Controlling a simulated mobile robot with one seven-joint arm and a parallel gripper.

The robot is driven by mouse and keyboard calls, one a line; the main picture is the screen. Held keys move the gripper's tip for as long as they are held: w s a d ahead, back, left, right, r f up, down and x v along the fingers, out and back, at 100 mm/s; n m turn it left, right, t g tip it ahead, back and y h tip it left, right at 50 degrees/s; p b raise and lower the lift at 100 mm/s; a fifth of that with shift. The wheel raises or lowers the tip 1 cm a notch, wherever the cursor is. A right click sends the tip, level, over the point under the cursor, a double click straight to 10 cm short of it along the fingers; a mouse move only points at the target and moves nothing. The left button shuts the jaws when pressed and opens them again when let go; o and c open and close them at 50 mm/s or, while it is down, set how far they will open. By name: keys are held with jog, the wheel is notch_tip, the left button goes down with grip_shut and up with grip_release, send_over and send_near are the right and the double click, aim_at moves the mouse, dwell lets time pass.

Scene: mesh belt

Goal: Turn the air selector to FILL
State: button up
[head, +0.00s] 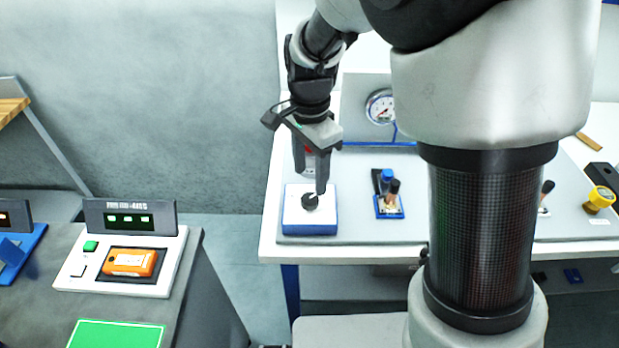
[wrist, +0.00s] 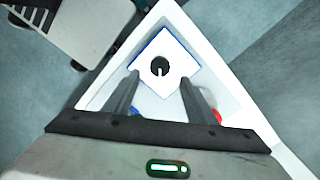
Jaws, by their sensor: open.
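The air selector looks to be the black round knob (head: 310,201) on a white box with a blue base (head: 310,226), near the left front corner of the white bench. In the wrist view the knob (wrist: 157,64) sits on the white square top, and its white pointer line points toward the bottom of the picture. No FILL label is readable. My gripper (head: 312,181) is above the knob, pointing down. In the wrist view its two fingers (wrist: 160,80) are apart with nothing between them, and the knob shows just beyond the fingertips. I cannot tell any contact.
A pressure gauge (head: 381,107) stands behind the knob box. A small blue holder (head: 389,208) with dark-handled items is to its right. A yellow knob (head: 600,198) is at the far right. A dark table at left carries an orange device (head: 130,262) in a white station.

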aim_at(310, 198)
notch_tip(310, 198, down, 7)
dwell(0.3)
jog(key=c, duration=1)
jog(key=shift+c, duration=0.2)
